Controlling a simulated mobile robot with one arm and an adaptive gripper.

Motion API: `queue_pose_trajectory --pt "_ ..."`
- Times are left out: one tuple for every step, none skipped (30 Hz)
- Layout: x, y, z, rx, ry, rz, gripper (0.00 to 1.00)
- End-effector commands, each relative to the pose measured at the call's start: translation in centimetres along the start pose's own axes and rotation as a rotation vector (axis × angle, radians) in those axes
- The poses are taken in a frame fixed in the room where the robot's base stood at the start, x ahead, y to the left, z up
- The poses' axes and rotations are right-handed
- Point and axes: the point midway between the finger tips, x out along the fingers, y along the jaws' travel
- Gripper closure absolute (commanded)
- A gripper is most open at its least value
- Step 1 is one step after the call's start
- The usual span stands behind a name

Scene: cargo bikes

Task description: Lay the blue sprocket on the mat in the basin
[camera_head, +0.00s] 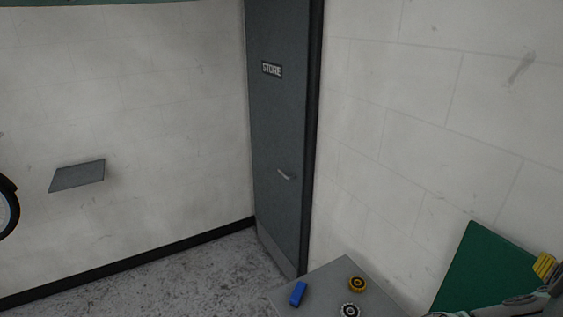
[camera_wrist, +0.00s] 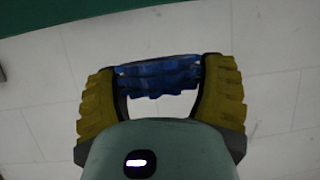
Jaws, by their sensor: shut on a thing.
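My gripper (camera_wrist: 160,85) fills the lower middle of the wrist view, with its two yellow ribbed fingers on either side of the blue sprocket (camera_wrist: 158,78). It is shut on the sprocket, which shows edge-on with its teeth between the fingers. In the head view one yellow finger of my gripper (camera_head: 545,266) shows at the right edge, in front of the white wall. The sprocket cannot be made out there. Neither the basin nor the mat can be made out in these frames.
A grey table top (camera_head: 325,290) at the bottom holds a blue block (camera_head: 298,293), a yellow-and-black sprocket (camera_head: 357,284) and a silver-and-black sprocket (camera_head: 349,310). A green panel (camera_head: 480,265) stands against the right wall. A grey door (camera_head: 280,130) marked STORE stands behind; floor (camera_head: 190,285) is clear.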

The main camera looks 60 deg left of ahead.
Motion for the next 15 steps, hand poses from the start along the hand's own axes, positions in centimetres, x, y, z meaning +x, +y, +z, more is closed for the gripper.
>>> queue_pose_trajectory --pt "0.0 0.0 -0.1 0.000 0.003 -0.001 0.71" --pt "0.0 -0.1 0.0 0.000 0.003 -0.001 0.71" --pt "0.1 -0.1 0.2 -0.002 0.003 -0.004 0.71" --pt "0.2 -0.2 0.4 -0.003 0.003 -0.007 0.71" --pt "0.3 -0.4 0.7 -0.006 0.002 -0.012 0.71" --pt "0.5 -0.7 1.3 -0.010 0.002 -0.022 0.71" --pt "0.7 -1.0 1.9 -0.014 0.002 -0.033 0.71" --pt "1.0 -1.4 2.6 -0.021 0.001 -0.044 0.71" --pt "1.3 -2.0 3.6 -0.031 0.000 -0.065 0.71" --pt "1.6 -2.5 4.6 -0.039 -0.001 -0.081 0.71" --pt "1.9 -3.0 5.6 -0.048 -0.002 -0.101 0.71" --pt "2.4 -3.8 7.0 -0.061 -0.003 -0.129 0.71" --pt "2.6 -4.5 8.1 -0.073 -0.003 -0.151 0.71" --pt "2.9 -5.1 9.1 -0.083 -0.003 -0.174 0.71" --pt "3.3 -6.0 10.5 -0.099 -0.002 -0.206 0.71"
